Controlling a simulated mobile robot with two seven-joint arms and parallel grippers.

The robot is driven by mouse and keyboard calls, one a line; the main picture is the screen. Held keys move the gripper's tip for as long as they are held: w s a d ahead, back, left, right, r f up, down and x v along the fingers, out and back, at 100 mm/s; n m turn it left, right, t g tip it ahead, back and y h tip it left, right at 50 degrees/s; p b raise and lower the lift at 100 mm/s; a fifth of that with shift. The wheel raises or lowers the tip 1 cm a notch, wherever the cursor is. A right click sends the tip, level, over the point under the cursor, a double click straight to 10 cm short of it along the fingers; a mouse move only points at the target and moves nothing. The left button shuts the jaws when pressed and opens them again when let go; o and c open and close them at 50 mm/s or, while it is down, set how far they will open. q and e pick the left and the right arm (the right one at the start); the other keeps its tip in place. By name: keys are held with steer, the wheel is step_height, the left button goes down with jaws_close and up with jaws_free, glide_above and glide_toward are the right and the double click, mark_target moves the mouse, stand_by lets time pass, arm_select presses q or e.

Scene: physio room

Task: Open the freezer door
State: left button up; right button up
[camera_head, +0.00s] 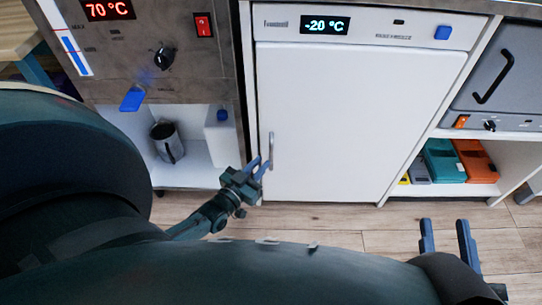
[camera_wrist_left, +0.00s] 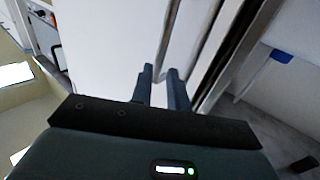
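The freezer is a white cabinet whose display reads -20 °C, and its white door (camera_head: 335,125) looks closed. A slim vertical metal handle (camera_head: 271,148) stands at the door's left edge. My left gripper (camera_head: 260,165) is just left of the handle's lower end, with its fingers pointing towards the door. In the left wrist view, its two fingers (camera_wrist_left: 161,85) are parted by a narrow gap, and the handle (camera_wrist_left: 170,40) lines up with that gap. I see no clear grip on it. My right gripper (camera_head: 446,238) is open and empty, low on the right, away from the freezer.
A steel unit (camera_head: 190,75) showing 70 °C stands left of the freezer, above an open shelf with a metal jug (camera_head: 167,143). On the right are a grey cabinet (camera_head: 505,75) and a shelf with teal (camera_head: 443,162) and orange boxes (camera_head: 475,161). The wooden floor (camera_head: 330,222) before the door is clear.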

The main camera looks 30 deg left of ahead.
mark_target(271, 153)
arm_select(q)
steer(key=w+b, duration=0.1)
steer(key=w, duration=0.5)
steer(key=shift+d+b, duration=0.15)
steer(key=shift+b, duration=0.15)
steer(key=shift+c, duration=0.4)
jaws_close()
